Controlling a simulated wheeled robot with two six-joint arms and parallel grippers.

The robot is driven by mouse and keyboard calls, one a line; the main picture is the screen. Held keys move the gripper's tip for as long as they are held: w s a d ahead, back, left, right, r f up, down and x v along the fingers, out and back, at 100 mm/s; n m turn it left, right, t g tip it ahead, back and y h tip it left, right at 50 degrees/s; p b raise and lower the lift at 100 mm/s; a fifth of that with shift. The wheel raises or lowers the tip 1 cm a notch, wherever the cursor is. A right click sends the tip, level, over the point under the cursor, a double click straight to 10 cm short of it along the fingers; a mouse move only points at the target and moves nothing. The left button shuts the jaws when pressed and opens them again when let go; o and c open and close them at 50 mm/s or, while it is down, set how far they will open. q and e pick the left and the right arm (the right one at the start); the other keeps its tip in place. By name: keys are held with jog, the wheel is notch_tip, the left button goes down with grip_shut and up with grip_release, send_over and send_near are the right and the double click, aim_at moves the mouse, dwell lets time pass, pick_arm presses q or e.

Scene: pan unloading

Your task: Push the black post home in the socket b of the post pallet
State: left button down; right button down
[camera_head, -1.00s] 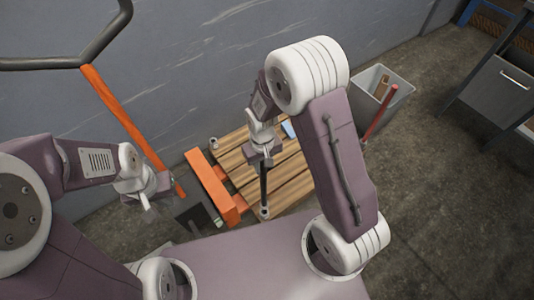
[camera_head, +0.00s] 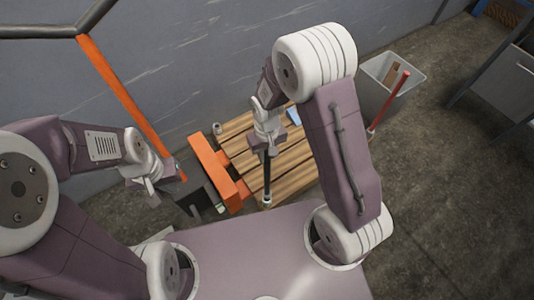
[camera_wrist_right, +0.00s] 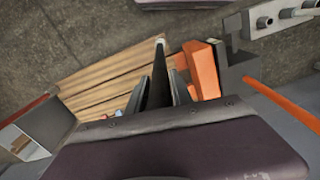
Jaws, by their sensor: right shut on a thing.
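The black post (camera_head: 266,178) stands about upright at the near edge of the wooden post pallet (camera_head: 285,172). Its lower end meets a small pale socket (camera_head: 267,202) at the pallet's near corner; I cannot tell how deep it sits. My right gripper (camera_head: 267,148) is shut on the post's upper part. In the right wrist view the post (camera_wrist_right: 160,72) runs between the two dark fingers (camera_wrist_right: 158,96). My left gripper (camera_head: 153,192) hangs empty to the left, apart from the pallet; its jaw opening is unclear.
An orange pallet truck part (camera_head: 212,168) with a dark block (camera_head: 200,197) stands at the pallet's left side. Another pale socket (camera_head: 217,128) sits at the far left corner. A grey bin (camera_head: 398,88) with a red stick stands behind right.

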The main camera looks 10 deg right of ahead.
aim_at(267, 165)
jog(key=shift+f, duration=0.4)
dwell(0.3)
jog(key=shift+f+b, duration=2)
jog(key=shift+f, duration=1.25)
dwell(2.0)
jog(key=c, duration=1.1)
grip_release()
jog(key=shift+o, duration=0.2)
jog(key=shift+r, duration=0.1)
